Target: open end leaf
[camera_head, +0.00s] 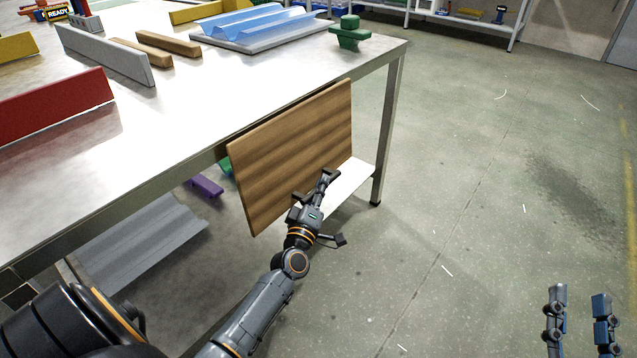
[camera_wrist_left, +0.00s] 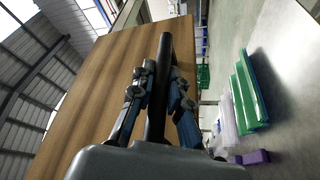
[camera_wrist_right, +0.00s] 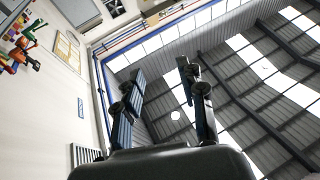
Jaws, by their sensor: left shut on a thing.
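The end leaf is a brown wooden panel (camera_head: 285,150) standing upright at the near side of the steel table, with its upper edge near the tabletop edge. It fills the left middle of the left wrist view (camera_wrist_left: 90,90). A dark bar handle (camera_wrist_left: 164,75) projects from its face. My left gripper (camera_head: 318,190) is shut on this handle at the leaf's lower right; the handle lies between its fingers in the left wrist view. The leaf's far face and hinge are hidden. My right gripper (camera_head: 579,318) is open and empty, away from the leaf at the lower right.
The steel table (camera_head: 190,115) carries a blue corrugated sheet (camera_head: 260,25), a red block (camera_head: 55,105) and a green knob-like piece (camera_head: 350,32) near its corner. A table leg (camera_head: 388,130) stands right of the leaf. A purple piece (camera_head: 205,187) lies underneath. The floor right is clear.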

